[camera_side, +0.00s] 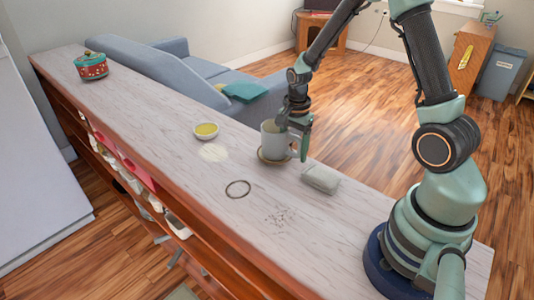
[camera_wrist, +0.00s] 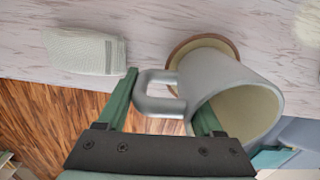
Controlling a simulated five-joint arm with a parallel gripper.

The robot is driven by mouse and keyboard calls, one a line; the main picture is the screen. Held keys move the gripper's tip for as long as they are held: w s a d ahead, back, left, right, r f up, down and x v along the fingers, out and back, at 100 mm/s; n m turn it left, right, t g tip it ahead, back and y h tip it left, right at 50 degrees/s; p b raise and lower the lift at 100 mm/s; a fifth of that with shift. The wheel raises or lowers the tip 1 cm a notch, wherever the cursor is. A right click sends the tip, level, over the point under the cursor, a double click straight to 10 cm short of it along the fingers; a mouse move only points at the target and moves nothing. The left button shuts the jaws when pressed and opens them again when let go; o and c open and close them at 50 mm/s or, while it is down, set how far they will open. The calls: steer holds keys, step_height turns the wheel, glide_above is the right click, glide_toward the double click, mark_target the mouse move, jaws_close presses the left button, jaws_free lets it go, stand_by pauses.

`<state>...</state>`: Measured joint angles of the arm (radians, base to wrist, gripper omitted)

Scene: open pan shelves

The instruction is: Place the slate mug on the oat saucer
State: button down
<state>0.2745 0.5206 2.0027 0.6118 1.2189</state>
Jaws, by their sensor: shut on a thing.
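The slate mug (camera_side: 275,138) is a grey cup with a pale inside, upright in the side view. The oat saucer (camera_side: 262,157) is directly under it, its rim showing around the mug's base. Whether the base touches the saucer or hangs just above it, I cannot tell. My gripper (camera_side: 299,140) is at the mug's right side, shut on it at the handle. In the wrist view the mug (camera_wrist: 232,90) fills the right, with its handle between the fingers of my gripper (camera_wrist: 165,92). The saucer (camera_wrist: 205,42) shows behind it, partly hidden.
A grey block-like cloth (camera_side: 321,178) lies right of the saucer. A yellow-filled bowl (camera_side: 206,130), a pale round patch (camera_side: 213,152), a dark ring (camera_side: 238,189) and specks (camera_side: 281,215) are on the shelf top (camera_side: 170,120).

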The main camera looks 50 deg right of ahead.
steer(key=shift+f, duration=0.1)
steer(key=shift+c, duration=1.6)
jaws_free()
step_height(320, 180, up, 12)
steer(key=shift+r, duration=0.1)
steer(key=s+a+r+n+t, duration=0.5)
steer(key=s+a+r+n, duration=0.3)
steer(key=n, duration=0.9)
steer(key=shift+s+a+r+t, duration=0.3)
steer(key=shift+a+r, duration=0.7)
steer(key=shift+a, duration=0.2)
